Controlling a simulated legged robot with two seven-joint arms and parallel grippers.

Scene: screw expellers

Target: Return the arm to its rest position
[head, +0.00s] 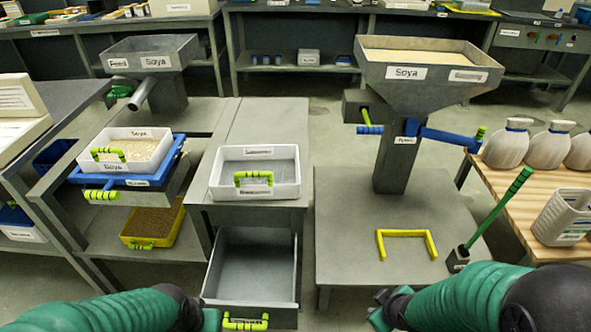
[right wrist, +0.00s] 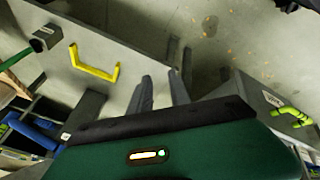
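My right arm enters the head view at the lower right. Its gripper (head: 380,310) is low in front of the expeller's base, clear of any object. In the right wrist view the two dark fingers of my right gripper (right wrist: 160,90) stand apart with nothing between them. My left arm enters at the lower left. Its gripper (head: 211,319) is at the bottom edge, just left of the open drawer's green handle (head: 245,322). Its fingers are mostly cut off by the frame, so I cannot tell whether they are open.
The expeller's hopper (head: 430,60) holds soya above a grey base with a yellow bracket (head: 405,243) and green lever (head: 497,210). An empty white tray (head: 255,187) sits above the pulled-out drawer (head: 252,262). A wooden table (head: 490,185) with white jugs stands right.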

